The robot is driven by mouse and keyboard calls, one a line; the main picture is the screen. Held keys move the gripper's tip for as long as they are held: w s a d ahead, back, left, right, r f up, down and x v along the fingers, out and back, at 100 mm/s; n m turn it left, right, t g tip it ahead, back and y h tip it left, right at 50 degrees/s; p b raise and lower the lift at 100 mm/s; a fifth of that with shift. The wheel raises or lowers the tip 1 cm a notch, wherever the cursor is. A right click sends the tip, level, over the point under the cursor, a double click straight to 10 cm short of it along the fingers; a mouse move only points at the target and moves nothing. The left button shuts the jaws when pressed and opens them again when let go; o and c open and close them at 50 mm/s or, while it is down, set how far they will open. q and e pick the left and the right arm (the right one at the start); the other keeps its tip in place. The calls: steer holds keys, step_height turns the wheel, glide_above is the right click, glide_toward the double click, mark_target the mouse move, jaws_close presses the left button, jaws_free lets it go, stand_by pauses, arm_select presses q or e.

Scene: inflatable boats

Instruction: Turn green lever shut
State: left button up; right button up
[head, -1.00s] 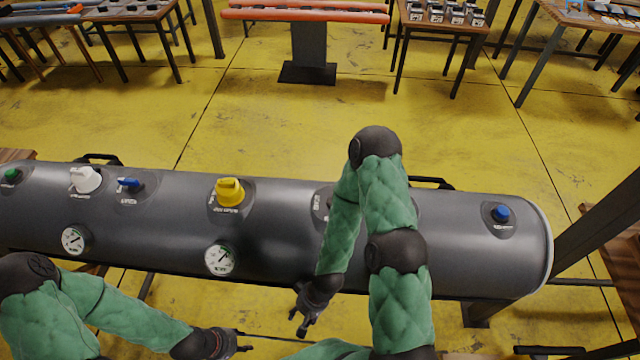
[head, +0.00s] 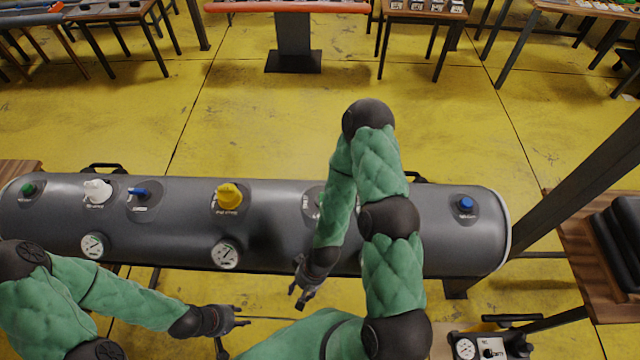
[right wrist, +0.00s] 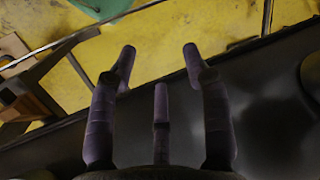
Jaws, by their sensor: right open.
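A long dark grey inflatable tube (head: 270,245) lies across the head view with several valves on top. A small green knob (head: 28,189) sits at its far left end. Another valve plate (head: 312,204) is mostly hidden behind my right arm; I cannot tell what it carries. My right gripper (head: 297,283) is at the tube's near edge, pointing down-left, far to the right of the green knob. In the right wrist view its fingers (right wrist: 160,52) are spread and empty beside the dark tube. My left gripper (head: 243,316) is open and empty in front of the tube, below a gauge.
The tube also carries a white valve (head: 97,191), a blue lever (head: 139,193), a yellow valve (head: 229,196), a blue knob (head: 466,204) and two gauges (head: 226,254). A wooden table (head: 580,255) with black items stands at right.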

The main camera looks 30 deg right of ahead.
step_height(320, 180, up, 11)
steer(key=p, duration=1)
step_height(320, 180, up, 14)
steer(key=n+h, duration=0.4)
steer(key=n, duration=2.9)
glide_above(320, 198)
step_height(320, 198, down, 11)
steer(key=shift+f, duration=0.1)
jaws_close()
